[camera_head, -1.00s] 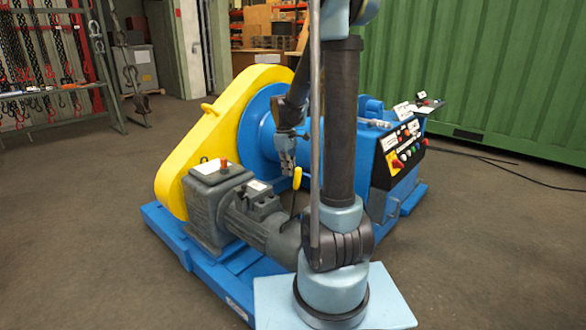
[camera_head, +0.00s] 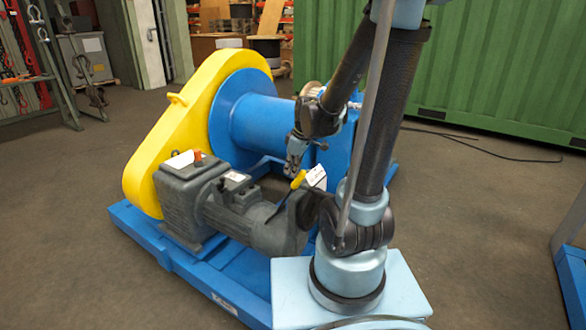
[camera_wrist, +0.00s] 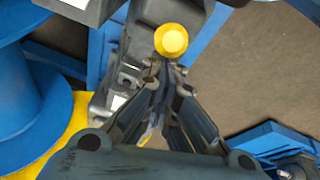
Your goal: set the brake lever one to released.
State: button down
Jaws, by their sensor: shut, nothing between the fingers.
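The brake lever (camera_head: 298,180) is a thin dark rod with a yellow grip, rising tilted from the end of the grey motor (camera_head: 235,215). My gripper (camera_head: 292,168) is shut and empty, pointing down just above and left of the yellow grip. In the wrist view the round yellow end of the lever (camera_wrist: 171,40) shows just beyond the closed fingertips (camera_wrist: 166,68). I cannot tell whether they touch. A white label (camera_head: 314,177) stands right beside the lever; its text is too small to read.
The blue drum (camera_head: 255,110) and yellow chain guard (camera_head: 150,150) stand behind and left of the motor on a blue base frame (camera_head: 215,275). My arm hides much of the machine's right side. A blue frame (camera_head: 572,250) stands at the right edge. Floor is clear between.

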jog(key=shift+s+d+f, duration=0.25)
jog(key=shift+s+d, duration=0.15)
jog(key=shift+d, duration=0.05)
jog(key=shift+w+a+r, duration=0.2)
jog(key=shift+w+a, duration=0.1)
jog(key=shift+a, duration=0.1)
notch_tip(320, 180, up, 12)
jog(key=a, duration=0.1)
jog(key=shift+a+f, duration=0.25)
dwell(0.4)
